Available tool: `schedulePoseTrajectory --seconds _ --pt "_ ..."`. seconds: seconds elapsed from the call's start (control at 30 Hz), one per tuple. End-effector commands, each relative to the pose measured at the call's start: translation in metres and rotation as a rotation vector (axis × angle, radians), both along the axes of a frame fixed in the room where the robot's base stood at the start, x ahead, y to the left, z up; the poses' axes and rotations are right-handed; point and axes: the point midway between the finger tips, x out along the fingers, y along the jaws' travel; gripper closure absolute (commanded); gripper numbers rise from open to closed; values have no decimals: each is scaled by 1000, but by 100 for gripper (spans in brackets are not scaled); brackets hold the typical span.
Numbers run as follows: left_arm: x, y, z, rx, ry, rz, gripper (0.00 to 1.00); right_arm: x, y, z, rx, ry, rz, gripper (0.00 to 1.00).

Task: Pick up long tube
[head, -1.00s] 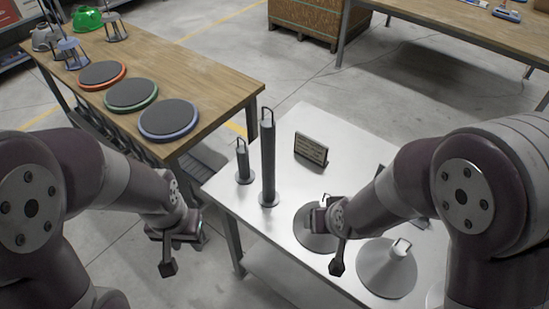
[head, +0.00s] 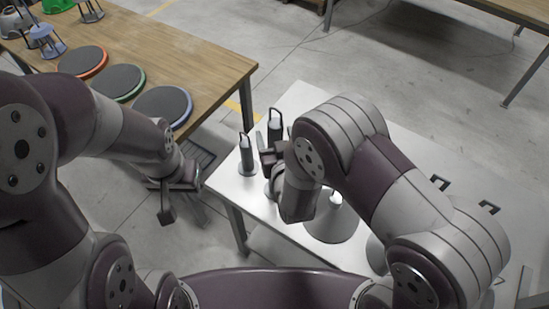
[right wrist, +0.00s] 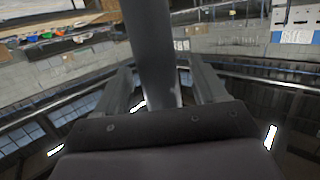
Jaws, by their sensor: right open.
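The long tube (head: 275,122) is a dark upright cylinder with a wire loop handle on top, standing on the metal table. My right gripper (head: 270,155) is at it, and hides its middle and lower part in the head view. In the right wrist view the dark tube (right wrist: 153,50) runs between the two open fingers (right wrist: 160,88), with gaps at both sides near the tips. My left gripper (head: 180,192) hangs empty and open left of the metal table, away from the tube.
A shorter tube (head: 246,158) with a handle stands just left on the metal table (head: 222,180). A grey cone-shaped hood (head: 330,224) stands right of my right gripper. A wooden table (head: 215,70) at the left holds round discs (head: 163,106) and small lantern-like items.

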Motion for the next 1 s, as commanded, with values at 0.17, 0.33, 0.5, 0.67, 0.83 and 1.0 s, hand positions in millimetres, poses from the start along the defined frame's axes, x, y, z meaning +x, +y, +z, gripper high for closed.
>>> schedulePoseTrajectory --seconds 0.17,0.33,0.5,0.67,0.83,1.0 --pt "0 0 13 0 -1 0 63 27 6 -2 -2 2 -1 29" --pt "0 0 12 0 0 0 63 30 7 -4 -1 1 0 29" --pt "0 0 12 0 0 0 63 29 7 -4 -1 1 0 62" --pt "0 0 12 0 0 0 63 29 7 -4 -1 1 0 100" --pt "0 0 12 0 0 0 63 30 7 -2 1 -3 0 100" --pt "0 0 11 0 0 0 63 30 7 -1 2 -3 0 100"
